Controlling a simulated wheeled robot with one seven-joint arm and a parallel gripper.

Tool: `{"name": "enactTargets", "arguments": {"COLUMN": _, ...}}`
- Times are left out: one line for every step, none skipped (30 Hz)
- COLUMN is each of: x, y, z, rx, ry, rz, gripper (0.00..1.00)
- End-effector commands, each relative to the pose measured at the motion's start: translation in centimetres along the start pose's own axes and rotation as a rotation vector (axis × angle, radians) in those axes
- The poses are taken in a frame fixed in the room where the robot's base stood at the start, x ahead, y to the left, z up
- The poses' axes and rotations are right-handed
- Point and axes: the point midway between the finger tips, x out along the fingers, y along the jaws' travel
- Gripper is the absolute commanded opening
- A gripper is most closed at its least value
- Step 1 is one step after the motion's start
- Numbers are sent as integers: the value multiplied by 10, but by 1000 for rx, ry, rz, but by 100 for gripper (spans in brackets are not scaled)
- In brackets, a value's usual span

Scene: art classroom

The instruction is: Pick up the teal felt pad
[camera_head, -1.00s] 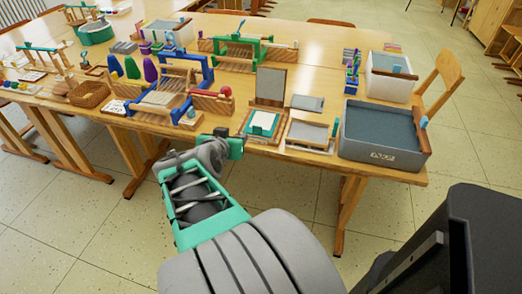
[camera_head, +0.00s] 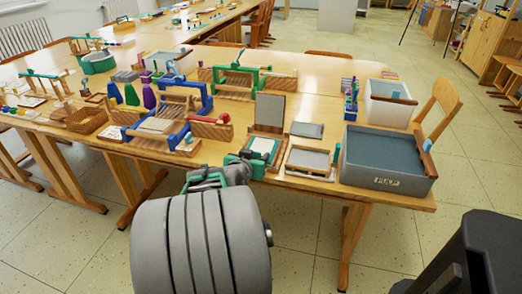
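A small flat teal piece, seemingly the felt pad (camera_head: 272,155), shows as a teal border around a white sheet. It lies on a wooden board near the front edge of the table, in front of an upright grey panel. My gripper (camera_head: 245,161) is at the table's front edge, just left of the pad and overlapping its near-left side in the picture. I cannot tell whether it touches the pad. The fingers are small, teal and partly hidden by my wrist, so their opening is unclear.
The upright grey panel (camera_head: 269,110) stands behind the pad. A framed screen (camera_head: 308,158) and a grey pulp tub (camera_head: 388,160) are to the right. A blue press frame (camera_head: 158,125) and a wooden block with a red knob (camera_head: 212,128) are to the left.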

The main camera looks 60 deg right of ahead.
Motion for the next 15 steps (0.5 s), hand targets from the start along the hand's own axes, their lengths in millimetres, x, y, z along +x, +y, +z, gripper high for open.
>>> {"name": "enactTargets", "arguments": {"x": 0, "y": 0, "z": 0, "rx": 0, "ry": 0, "rz": 0, "gripper": 47}}
{"name": "enactTargets", "arguments": {"x": 0, "y": 0, "z": 0, "rx": 0, "ry": 0, "rz": 0, "gripper": 44}}
{"name": "enactTargets", "arguments": {"x": 0, "y": 0, "z": 0, "rx": 0, "ry": 0, "rz": 0, "gripper": 41}}
{"name": "enactTargets", "arguments": {"x": 0, "y": 0, "z": 0, "rx": 0, "ry": 0, "rz": 0, "gripper": 38}}
{"name": "enactTargets", "arguments": {"x": 0, "y": 0, "z": 0, "rx": 0, "ry": 0, "rz": 0, "gripper": 36}}
{"name": "enactTargets", "arguments": {"x": 0, "y": 0, "z": 0, "rx": 0, "ry": 0, "rz": 0, "gripper": 33}}
{"name": "enactTargets", "arguments": {"x": 0, "y": 0, "z": 0, "rx": 0, "ry": 0, "rz": 0, "gripper": 30}}
{"name": "enactTargets", "arguments": {"x": 0, "y": 0, "z": 0, "rx": 0, "ry": 0, "rz": 0, "gripper": 28}}
{"name": "enactTargets", "arguments": {"x": 0, "y": 0, "z": 0, "rx": 0, "ry": -1, "rz": 0, "gripper": 24}}
{"name": "enactTargets", "arguments": {"x": 0, "y": 0, "z": 0, "rx": 0, "ry": 0, "rz": 0, "gripper": 22}}
{"name": "enactTargets", "arguments": {"x": 0, "y": 0, "z": 0, "rx": 0, "ry": 0, "rz": 0, "gripper": 20}}
{"name": "enactTargets", "arguments": {"x": 0, "y": 0, "z": 0, "rx": 0, "ry": -1, "rz": 0, "gripper": 16}}
{"name": "enactTargets", "arguments": {"x": 0, "y": 0, "z": 0, "rx": 0, "ry": -1, "rz": 0, "gripper": 14}}
{"name": "enactTargets", "arguments": {"x": 0, "y": 0, "z": 0, "rx": 0, "ry": 0, "rz": 0, "gripper": 11}}
{"name": "enactTargets", "arguments": {"x": 0, "y": 0, "z": 0, "rx": 0, "ry": -1, "rz": 0, "gripper": 8}}
